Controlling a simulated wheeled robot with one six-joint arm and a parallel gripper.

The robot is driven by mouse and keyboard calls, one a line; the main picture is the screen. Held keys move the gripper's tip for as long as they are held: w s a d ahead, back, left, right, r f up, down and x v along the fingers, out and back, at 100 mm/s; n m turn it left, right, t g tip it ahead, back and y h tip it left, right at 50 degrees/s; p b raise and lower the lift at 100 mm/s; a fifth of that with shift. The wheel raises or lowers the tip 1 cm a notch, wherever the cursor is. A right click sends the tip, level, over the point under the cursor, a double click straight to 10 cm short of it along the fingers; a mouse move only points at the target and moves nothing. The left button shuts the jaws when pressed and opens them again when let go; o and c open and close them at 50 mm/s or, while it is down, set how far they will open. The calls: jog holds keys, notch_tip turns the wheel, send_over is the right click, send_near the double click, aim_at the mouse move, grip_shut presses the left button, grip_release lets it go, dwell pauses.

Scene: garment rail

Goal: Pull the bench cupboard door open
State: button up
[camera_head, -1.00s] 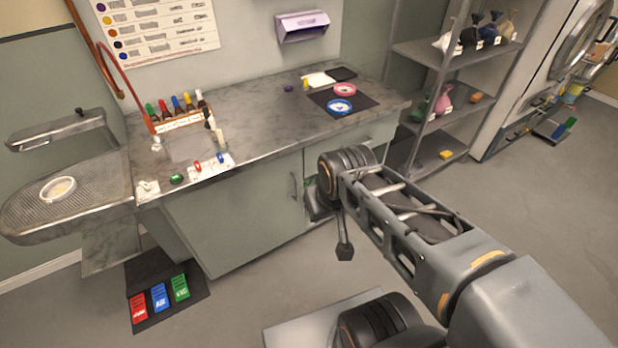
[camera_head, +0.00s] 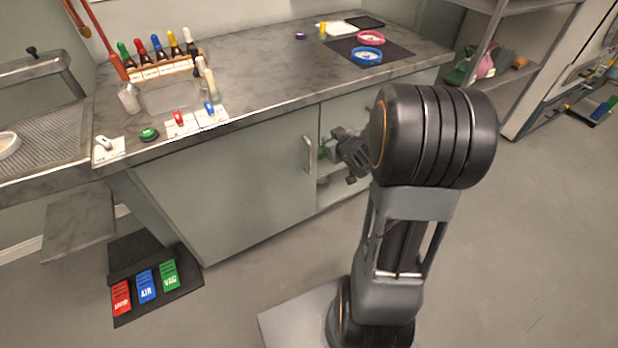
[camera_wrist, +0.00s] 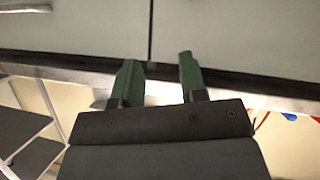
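The bench cupboard door (camera_head: 235,190) is a grey-green panel in the bench front, and it looks flush with it. Its upright bar handle (camera_head: 307,155) is near the door's right edge. My gripper (camera_head: 345,150) is just right of the handle in the head view, in front of an open shelf space, and does not visibly touch the handle. In the wrist view, my gripper (camera_wrist: 160,82) shows two green fingers spread apart with nothing between them. Pale panels with a dark seam lie beyond the fingertips. A bar (camera_wrist: 25,9) shows at the upper left.
The bench top (camera_head: 260,85) overhangs the cupboard and carries bottles and switches. A pedal mat with red, blue and green pedals (camera_head: 146,286) lies on the floor at the left. A grey shelf rack (camera_head: 490,40) stands at the right.

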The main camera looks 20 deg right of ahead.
notch_tip(320, 180, down, 10)
jog(key=d+t+y+b, duration=0.1)
jog(key=t+y+b, duration=0.15)
jog(key=b, duration=0.25)
jog(key=n+t+y+b, duration=0.1)
jog(key=t+y+b, duration=0.1)
jog(key=y+b, duration=0.35)
send_over(309, 171)
jog(key=b, duration=0.1)
jog(key=shift+h, duration=0.7)
jog(key=f, duration=0.6)
jog(key=shift+w+d, duration=0.2)
jog(key=shift+w, duration=0.05)
jog(key=shift+c, duration=0.5)
grip_shut()
